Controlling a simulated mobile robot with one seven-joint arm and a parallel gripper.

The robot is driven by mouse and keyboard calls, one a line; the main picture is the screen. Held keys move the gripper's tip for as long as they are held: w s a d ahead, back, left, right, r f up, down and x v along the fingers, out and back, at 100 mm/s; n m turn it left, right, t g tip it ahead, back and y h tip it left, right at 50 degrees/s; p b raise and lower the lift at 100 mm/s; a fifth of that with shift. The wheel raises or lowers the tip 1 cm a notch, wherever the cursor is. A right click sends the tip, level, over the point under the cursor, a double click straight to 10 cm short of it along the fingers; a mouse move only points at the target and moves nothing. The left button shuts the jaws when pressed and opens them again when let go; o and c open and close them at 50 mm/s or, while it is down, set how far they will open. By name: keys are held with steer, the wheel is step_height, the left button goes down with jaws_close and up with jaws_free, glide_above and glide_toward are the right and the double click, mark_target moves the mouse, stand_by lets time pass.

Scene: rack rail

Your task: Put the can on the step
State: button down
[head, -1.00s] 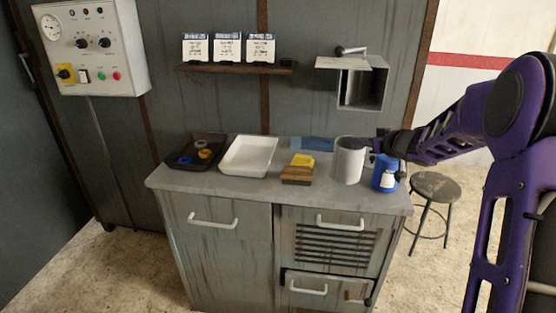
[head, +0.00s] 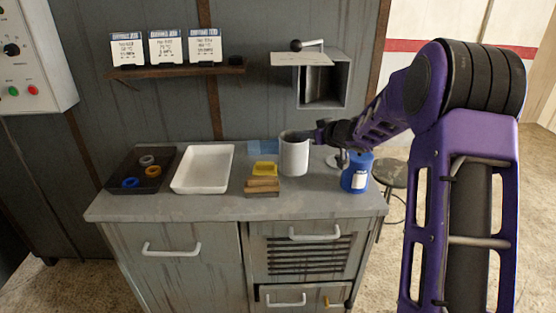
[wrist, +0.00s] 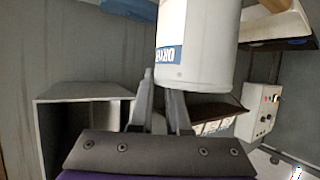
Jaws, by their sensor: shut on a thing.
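The can is a pale grey-white cylinder (head: 294,156) near the back of the bench, right of the middle. In the wrist view the can (wrist: 197,55) fills the top centre and shows part of a blue label. My gripper (head: 318,136) reaches it from the right and is shut on its upper edge. The two fingers (wrist: 165,100) meet the can's rim in the wrist view. The can looks upright and slightly above the bench, though its underside is hidden. I cannot surely tell which thing is the step; a brown wooden block (head: 262,187) lies left of the can.
A blue container (head: 356,174) stands close right of the can. A yellow item (head: 265,169) lies behind the wooden block. A white tray (head: 181,188) and a dark tray (head: 114,187) with rings are left. A wall box (head: 322,88) and card shelf (head: 180,71) hang above.

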mark_target(305, 154)
step_height(305, 154, down, 7)
steer(key=shift+r+b, duration=0.15)
steer(key=shift+b, duration=0.7)
steer(key=c, duration=0.8)
jaws_free()
steer(key=shift+c, duration=0.2)
